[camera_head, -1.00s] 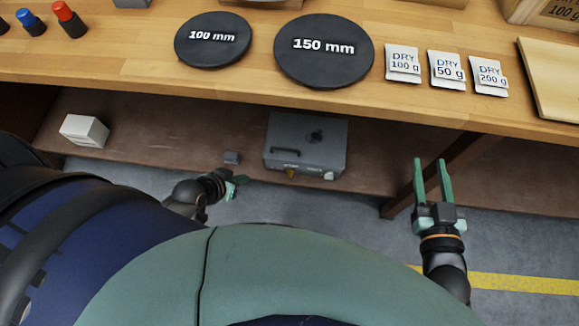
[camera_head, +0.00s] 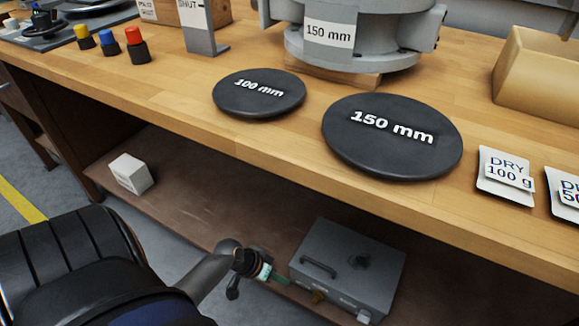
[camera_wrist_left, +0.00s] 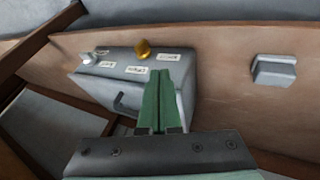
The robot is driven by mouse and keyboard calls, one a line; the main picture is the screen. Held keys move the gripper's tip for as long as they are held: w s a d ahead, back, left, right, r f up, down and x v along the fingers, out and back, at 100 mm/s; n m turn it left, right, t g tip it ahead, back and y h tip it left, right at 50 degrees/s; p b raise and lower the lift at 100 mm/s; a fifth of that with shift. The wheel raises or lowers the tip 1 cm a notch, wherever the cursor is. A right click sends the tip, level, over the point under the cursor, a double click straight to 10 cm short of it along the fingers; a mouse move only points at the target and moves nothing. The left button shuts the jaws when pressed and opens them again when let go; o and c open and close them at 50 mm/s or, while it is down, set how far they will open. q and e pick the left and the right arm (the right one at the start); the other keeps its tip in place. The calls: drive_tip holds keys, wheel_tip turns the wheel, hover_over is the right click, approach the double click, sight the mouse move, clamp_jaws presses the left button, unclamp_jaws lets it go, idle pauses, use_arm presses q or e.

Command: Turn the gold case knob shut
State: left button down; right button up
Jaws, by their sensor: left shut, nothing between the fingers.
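A pale second knob (camera_head: 364,316) is on the same side, further right. My left gripper (camera_head: 283,281) is shut and empty, just left of the case in the head view. In the left wrist view its green fingers (camera_wrist_left: 165,75) lie together in front of the case, apart from the gold knob. My right gripper is out of view.
The bench top overhangs the shelf and holds two black discs (camera_head: 258,93) (camera_head: 392,137) and dry packs (camera_head: 506,172). A white box (camera_head: 131,173) stands on the shelf at left. A small grey block (camera_wrist_left: 273,71) shows in the wrist view. Shelf between white box and case is clear.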

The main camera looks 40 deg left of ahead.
use_arm(q)
drive_tip(key=b, duration=0.4)
approach(314, 297)
drive_tip(key=f, duration=0.1)
drive_tip(key=w+a+f, duration=0.1)
drive_tip(key=f, duration=0.1)
drive_tip(key=shift+a, duration=0.35)
drive_tip(key=d, duration=0.2)
drive_tip(key=shift+w+d+f, duration=0.1)
drive_tip(key=shift+w+d, duration=0.15)
drive_tip(key=shift+w, duration=0.05)
drive_tip(key=shift+w+d+b, duration=0.15)
drive_tip(key=shift+d+b, duration=0.15)
drive_tip(key=shift+d, duration=0.35)
